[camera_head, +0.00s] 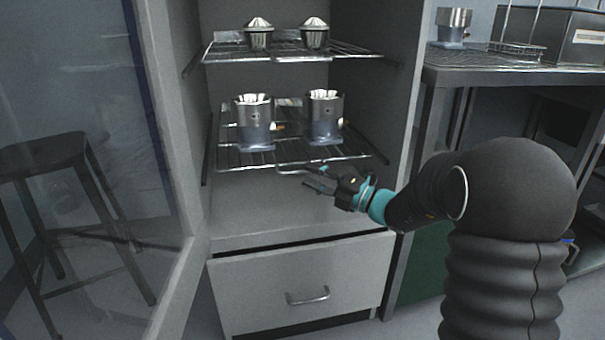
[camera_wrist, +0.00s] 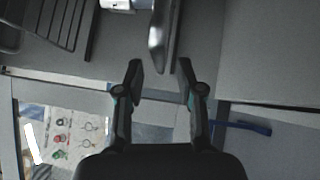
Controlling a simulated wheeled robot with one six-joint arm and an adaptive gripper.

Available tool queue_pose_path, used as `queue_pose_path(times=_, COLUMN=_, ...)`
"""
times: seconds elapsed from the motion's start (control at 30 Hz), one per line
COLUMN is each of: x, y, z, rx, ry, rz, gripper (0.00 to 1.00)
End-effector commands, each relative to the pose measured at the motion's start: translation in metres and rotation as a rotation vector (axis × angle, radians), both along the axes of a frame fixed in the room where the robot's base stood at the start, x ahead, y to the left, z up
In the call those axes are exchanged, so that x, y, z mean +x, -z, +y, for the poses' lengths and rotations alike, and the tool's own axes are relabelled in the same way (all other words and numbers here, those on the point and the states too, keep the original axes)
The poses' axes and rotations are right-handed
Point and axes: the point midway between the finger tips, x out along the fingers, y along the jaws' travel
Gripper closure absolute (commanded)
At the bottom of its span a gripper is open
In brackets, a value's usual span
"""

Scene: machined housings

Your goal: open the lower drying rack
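The lower drying rack (camera_head: 245,160) is a wire shelf inside the open cabinet, bearing two metal housings (camera_head: 254,122) (camera_head: 324,116). My gripper (camera_head: 309,178) is at the rack's front edge, right of its middle, with its fingers pointing left. In the wrist view, the gripper (camera_wrist: 161,68) is open, its two dark fingers apart. A shiny metal bar (camera_wrist: 160,40), seemingly the rack's front rail or handle, lies ahead, its lower end reaching between the fingertips in the picture. I cannot tell whether they touch. Rack wires (camera_wrist: 65,20) show at the upper left of the wrist view.
An upper rack (camera_head: 290,49) holds two cone-topped metal parts. A drawer (camera_head: 298,285) is shut below. The glass door (camera_head: 90,170) stands open at left, a stool (camera_head: 50,160) showing through it. A workbench (camera_head: 500,76) stands at right.

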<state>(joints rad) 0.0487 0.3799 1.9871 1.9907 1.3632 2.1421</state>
Motion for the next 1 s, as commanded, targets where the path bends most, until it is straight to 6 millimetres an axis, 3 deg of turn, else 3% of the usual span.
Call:
queue_pose_path(times=0.2, x=0.012, y=-0.004, z=0.023, rx=0.000, ry=-0.001, rz=-0.002, gripper=0.63)
queue_pose_path(times=0.6, x=0.016, y=-0.005, z=0.029, rx=0.000, ry=0.000, rz=-0.001, gripper=0.63)
queue_pose_path(times=0.63, x=0.016, y=-0.005, z=0.029, rx=0.000, ry=0.000, rz=-0.001, gripper=0.65)
queue_pose_path(times=0.77, x=0.016, y=-0.005, z=0.029, rx=0.000, ry=0.000, rz=-0.001, gripper=0.98)
queue_pose_path(times=1.0, x=0.016, y=-0.005, z=0.029, rx=0.000, ry=0.000, rz=-0.001, gripper=1.00)
